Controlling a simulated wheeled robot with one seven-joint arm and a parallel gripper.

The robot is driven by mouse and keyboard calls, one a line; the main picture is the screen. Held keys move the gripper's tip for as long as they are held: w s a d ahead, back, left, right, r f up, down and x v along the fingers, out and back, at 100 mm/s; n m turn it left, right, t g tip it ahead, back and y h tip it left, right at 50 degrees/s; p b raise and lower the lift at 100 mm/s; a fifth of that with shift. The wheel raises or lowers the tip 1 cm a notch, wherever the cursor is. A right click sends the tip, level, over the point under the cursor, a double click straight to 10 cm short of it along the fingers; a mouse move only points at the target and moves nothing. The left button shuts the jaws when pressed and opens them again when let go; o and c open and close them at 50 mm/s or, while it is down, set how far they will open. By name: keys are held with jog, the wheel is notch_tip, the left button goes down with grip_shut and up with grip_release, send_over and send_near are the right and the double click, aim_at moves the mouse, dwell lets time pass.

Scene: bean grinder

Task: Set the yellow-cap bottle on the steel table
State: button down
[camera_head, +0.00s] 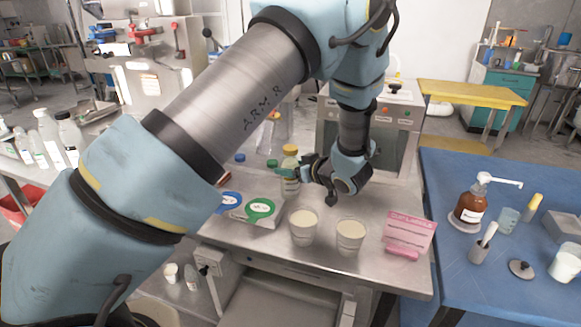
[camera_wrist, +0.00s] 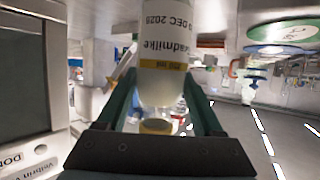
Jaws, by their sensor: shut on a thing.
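The yellow-cap bottle (camera_head: 290,164) is a pale bottle with a yellow cap, seen upright at the back of the steel table (camera_head: 372,205). My gripper (camera_head: 292,174) reaches it from the right and is shut on it. In the wrist view the bottle (camera_wrist: 162,80) appears upside down between the two green fingers (camera_wrist: 162,100), with its label readable and its yellow cap low in the picture. Its base is cut off there. In the head view its lower part is near the white tray, and I cannot tell whether it touches the table.
Two cups (camera_head: 303,226) (camera_head: 351,236) and a pink card stand (camera_head: 408,236) are at the table's front. A white tray with blue and green labels (camera_head: 250,209) is to the left. A grey machine (camera_head: 400,135) stands behind. A blue table (camera_head: 450,265) adjoins at right.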

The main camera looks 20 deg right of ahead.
jog(key=shift+f, duration=0.15)
jog(key=shift+c, duration=0.2)
grip_release()
jog(key=shift+r, duration=0.25)
jog(key=b+v, duration=0.2)
jog(key=v, duration=1)
jog(key=shift+b, duration=0.3)
